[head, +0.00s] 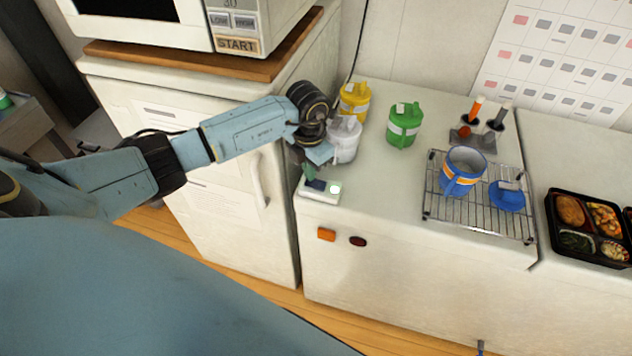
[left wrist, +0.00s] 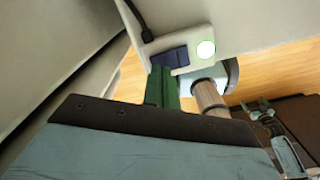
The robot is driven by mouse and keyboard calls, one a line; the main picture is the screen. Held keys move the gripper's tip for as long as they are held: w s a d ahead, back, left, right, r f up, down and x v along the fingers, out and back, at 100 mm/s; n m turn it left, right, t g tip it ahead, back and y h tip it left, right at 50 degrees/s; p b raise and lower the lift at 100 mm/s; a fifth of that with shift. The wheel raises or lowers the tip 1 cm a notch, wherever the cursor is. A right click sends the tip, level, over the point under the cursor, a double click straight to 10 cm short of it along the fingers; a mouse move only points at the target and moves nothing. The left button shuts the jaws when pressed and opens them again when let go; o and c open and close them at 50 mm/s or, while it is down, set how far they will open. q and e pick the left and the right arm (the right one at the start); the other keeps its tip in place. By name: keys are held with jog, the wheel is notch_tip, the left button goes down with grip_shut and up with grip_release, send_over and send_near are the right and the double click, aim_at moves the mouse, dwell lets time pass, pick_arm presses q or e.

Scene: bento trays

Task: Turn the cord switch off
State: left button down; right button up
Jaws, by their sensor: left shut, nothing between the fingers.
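The cord switch (head: 318,196) is a small white box at the front left edge of the counter, with a dark blue rocker and a round, bright, pale-green lamp. It also shows at the top of the left wrist view (left wrist: 188,38), with a black cord entering one end. My left gripper (head: 310,176) is shut and empty, pointing down at the rocker end of the switch. In the left wrist view its green finger (left wrist: 162,88) reaches the rocker's edge; I cannot tell whether it touches. The rocker's tilt is unclear.
A white lidded cup (head: 345,140) stands close behind the gripper, with yellow (head: 355,97) and green (head: 404,125) ones nearby. A wire rack (head: 440,215) holds a blue-and-orange mug (head: 463,172). A bento tray (head: 552,225) lies at right. The counter between switch and rack is clear.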

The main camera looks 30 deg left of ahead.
pick_arm(q)
jog(key=shift+f+b, duration=0.6)
jog(key=shift+f, duration=0.2)
jog(key=shift+r, duration=0.1)
jog(key=shift+r+p, duration=2.75)
jog(key=shift+r, duration=0.7)
